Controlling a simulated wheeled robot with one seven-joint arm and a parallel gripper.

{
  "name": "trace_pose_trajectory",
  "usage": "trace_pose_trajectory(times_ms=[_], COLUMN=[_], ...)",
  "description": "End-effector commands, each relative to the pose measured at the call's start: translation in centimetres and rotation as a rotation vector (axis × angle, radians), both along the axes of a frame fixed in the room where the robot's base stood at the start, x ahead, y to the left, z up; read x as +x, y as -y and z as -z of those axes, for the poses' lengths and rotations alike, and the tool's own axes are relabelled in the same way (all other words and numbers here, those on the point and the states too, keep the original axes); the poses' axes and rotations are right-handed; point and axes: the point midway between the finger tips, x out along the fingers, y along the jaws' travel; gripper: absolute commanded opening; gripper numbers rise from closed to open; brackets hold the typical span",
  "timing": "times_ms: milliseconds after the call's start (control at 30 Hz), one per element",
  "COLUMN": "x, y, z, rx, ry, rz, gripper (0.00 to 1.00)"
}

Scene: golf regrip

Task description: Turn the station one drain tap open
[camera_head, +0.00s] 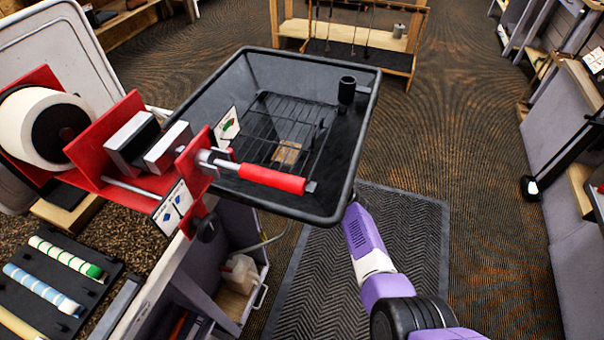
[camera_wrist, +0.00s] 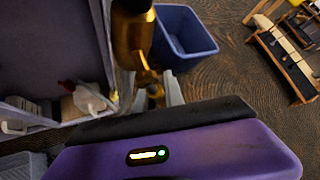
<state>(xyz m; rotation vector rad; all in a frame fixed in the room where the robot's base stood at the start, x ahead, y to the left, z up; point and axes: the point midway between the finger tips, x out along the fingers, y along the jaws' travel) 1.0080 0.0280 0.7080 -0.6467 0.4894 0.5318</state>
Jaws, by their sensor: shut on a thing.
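The drain tap (camera_wrist: 134,38) is a brass fitting that comes down from the top of the wrist view, with a narrower brass part at its lower end. My gripper (camera_wrist: 158,92) is shut on the tap's lower end; its purple and black housing hides most of the grip. Whether the tap stands open or shut cannot be told. In the head view the black tray (camera_head: 355,150) of the station stands over this spot, with a wire rack and a dark cup in it. My purple arm reaches beneath its right edge, so tap and gripper are hidden there.
A red vise with a red-handled lever (camera_head: 272,179) stands left of the tray. Below are an open cabinet with a pale jug (camera_head: 241,273) and a black floor mat (camera_head: 410,235). A blue bin (camera_wrist: 186,36) stands beyond the tap. Floor to the right is clear.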

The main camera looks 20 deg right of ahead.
Motion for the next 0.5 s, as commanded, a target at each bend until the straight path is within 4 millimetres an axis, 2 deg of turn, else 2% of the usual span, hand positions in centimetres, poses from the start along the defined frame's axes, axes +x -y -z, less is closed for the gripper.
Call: trace_pose_trajectory(times_ms=[200,500], x=[-0.8,-1.3], y=[-0.5,-0.9], z=[0.3,0.7], rx=[0.079,0.131], ry=[-0.110,-0.181], rz=[0.000,0.000], gripper=[0.00,0.00])
